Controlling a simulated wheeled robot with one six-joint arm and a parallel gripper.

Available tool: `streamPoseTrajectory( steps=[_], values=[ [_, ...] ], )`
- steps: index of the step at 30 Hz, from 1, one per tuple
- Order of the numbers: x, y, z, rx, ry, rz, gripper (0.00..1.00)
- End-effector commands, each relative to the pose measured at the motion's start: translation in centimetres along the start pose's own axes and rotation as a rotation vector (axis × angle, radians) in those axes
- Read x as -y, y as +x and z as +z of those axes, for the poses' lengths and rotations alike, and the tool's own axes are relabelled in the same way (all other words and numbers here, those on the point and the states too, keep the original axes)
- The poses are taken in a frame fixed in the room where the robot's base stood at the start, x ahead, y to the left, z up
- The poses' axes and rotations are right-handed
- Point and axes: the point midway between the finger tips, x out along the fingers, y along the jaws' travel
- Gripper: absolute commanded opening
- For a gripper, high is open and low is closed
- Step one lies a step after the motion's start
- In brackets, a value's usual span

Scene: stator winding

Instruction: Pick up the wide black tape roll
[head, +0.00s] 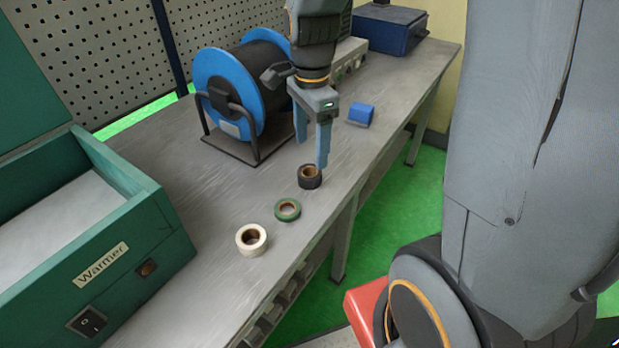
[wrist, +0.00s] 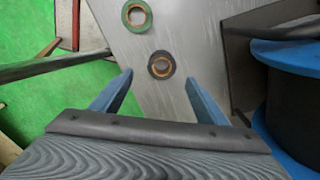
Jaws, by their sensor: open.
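The wide black tape roll (head: 310,177) lies flat on the grey workbench near its front edge, with a brown core. In the wrist view the black roll (wrist: 161,65) shows ahead of and between my two blue fingers. My gripper (head: 312,152) is open and empty, pointing down just above and behind the roll in the head view. Its fingertips (wrist: 165,85) are apart in the wrist view, and no contact with the roll shows. A green tape roll (head: 288,210) and a white tape roll (head: 251,240) lie toward the front left; the green one also shows in the wrist view (wrist: 137,16).
A blue cable reel (head: 228,92) on a black stand is close left of my gripper. A small blue block (head: 360,114) lies to the right. A green warmer box (head: 150,215) fills the left. The bench (head: 215,195) is clear between warmer and rolls.

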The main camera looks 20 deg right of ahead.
Motion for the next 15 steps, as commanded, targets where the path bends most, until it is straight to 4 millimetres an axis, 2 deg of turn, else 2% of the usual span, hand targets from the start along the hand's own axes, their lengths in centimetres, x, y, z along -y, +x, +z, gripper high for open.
streamPoseTrajectory(
  steps=[4, 15],
  values=[
    [0.5, 0.3, -0.1, 0.001, 0.084, 0.008, 0.68],
    [0.4, 3.4, 0.0, 0.001, 0.095, 0.01, 0.68]
  ],
)
